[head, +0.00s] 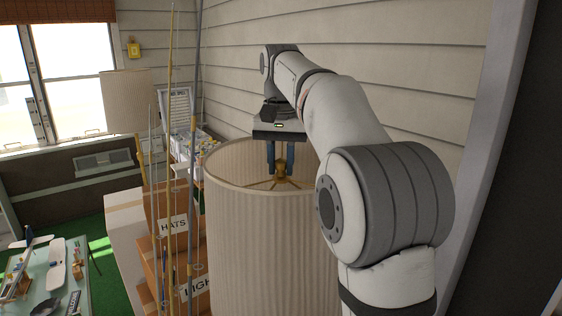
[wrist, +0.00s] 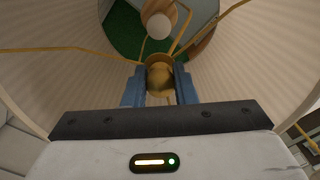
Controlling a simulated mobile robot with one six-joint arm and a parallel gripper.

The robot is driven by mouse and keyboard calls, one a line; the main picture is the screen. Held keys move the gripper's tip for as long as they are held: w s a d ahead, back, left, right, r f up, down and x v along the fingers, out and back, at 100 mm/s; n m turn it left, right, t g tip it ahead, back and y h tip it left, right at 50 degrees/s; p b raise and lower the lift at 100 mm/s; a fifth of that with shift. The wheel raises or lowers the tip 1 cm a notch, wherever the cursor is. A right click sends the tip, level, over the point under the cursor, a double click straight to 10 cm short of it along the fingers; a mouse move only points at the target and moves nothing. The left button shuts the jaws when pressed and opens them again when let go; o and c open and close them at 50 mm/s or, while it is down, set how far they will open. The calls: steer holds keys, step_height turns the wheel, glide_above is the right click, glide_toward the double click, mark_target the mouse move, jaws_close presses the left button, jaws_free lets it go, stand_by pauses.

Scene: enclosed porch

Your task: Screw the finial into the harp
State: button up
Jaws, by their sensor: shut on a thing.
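The finial (wrist: 160,77) is a small brass-coloured piece between the blue fingers of my gripper (wrist: 161,84). In the head view my gripper (head: 281,160) points down inside the top of a large pleated lampshade (head: 270,245), shut on the finial (head: 280,169). The finial is at the middle of the shade's thin brass spokes (head: 258,184). In the wrist view a white bulb (wrist: 158,26) shows below. The harp's top is hidden under the finial and fingers, so I cannot tell whether the threads are engaged.
Stacked cardboard boxes (head: 166,228) and several upright fishing rods (head: 169,120) stand left of the shade. A second lampshade (head: 127,100) is farther back. A glass table (head: 50,280) with model planes is at lower left. The clapboard wall (head: 420,60) is close behind my arm.

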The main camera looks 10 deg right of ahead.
steer(key=shift+r, duration=0.1)
steer(key=shift+m+p, duration=0.65)
steer(key=shift+m, duration=0.85)
steer(key=shift+a+m, duration=0.1)
steer(key=shift+m, duration=1.3)
steer(key=shift+m, duration=1.1)
steer(key=o, duration=1)
steer(key=shift+o, duration=0.7)
